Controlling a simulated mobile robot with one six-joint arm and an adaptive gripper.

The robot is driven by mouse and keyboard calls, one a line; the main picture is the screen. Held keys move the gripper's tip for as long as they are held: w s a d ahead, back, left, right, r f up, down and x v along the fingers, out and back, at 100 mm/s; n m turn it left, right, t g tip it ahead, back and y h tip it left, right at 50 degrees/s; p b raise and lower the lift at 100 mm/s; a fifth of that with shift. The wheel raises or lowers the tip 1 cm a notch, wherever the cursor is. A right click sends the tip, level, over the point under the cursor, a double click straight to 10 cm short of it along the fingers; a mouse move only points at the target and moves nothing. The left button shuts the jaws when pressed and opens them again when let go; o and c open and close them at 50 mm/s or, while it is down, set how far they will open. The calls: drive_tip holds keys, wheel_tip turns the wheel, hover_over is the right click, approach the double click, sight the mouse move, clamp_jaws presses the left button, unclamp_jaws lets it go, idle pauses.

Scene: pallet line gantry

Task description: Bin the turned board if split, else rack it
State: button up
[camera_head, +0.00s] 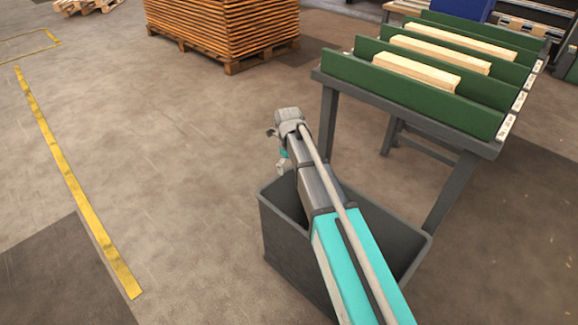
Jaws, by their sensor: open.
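Three pale wooden boards lie in separate lanes of a green-walled rack (410,98) at the upper right: a near board (416,72), a middle board (440,52) and a far board (460,38). I cannot tell from here whether any is split or which one is turned. A dark grey open bin (277,222) stands on the floor left of the rack, partly hidden under my arm. My gripper (281,168) hangs down at the arm's end, by the bin's far left rim. It is small and partly hidden; it is open, and I see no board at it.
A stack of brown boards (225,30) sits on a pallet at the back. The rack's dark legs (449,192) stand right of the bin. White labels (513,113) mark the lanes' right ends. A yellow floor line (75,180) runs at left; the floor between is clear.

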drive_tip(key=shift+r, duration=0.15)
wheel_tip(320, 180, up, 13)
drive_tip(key=p, duration=1.3)
drive_tip(key=s+d+r+p, duration=0.3)
drive_tip(key=d+r+p, duration=1.1)
drive_tip(key=p, duration=0.1)
drive_tip(key=shift+s+d+r+m, duration=0.2)
drive_tip(key=shift+r+m, duration=0.1)
drive_tip(key=shift+r, duration=0.1)
idle(1.7)
drive_tip(key=s+r+n+p, duration=0.5)
drive_tip(key=s+n, duration=0.3)
drive_tip(key=n, duration=0.5)
drive_tip(key=s+d+r+n+p, duration=0.1)
drive_tip(key=s+r+n+p, duration=0.4)
drive_tip(key=n, duration=0.9)
drive_tip(key=s, duration=0.3)
drive_tip(key=shift+s+n, duration=0.25)
drive_tip(key=shift+n, duration=0.05)
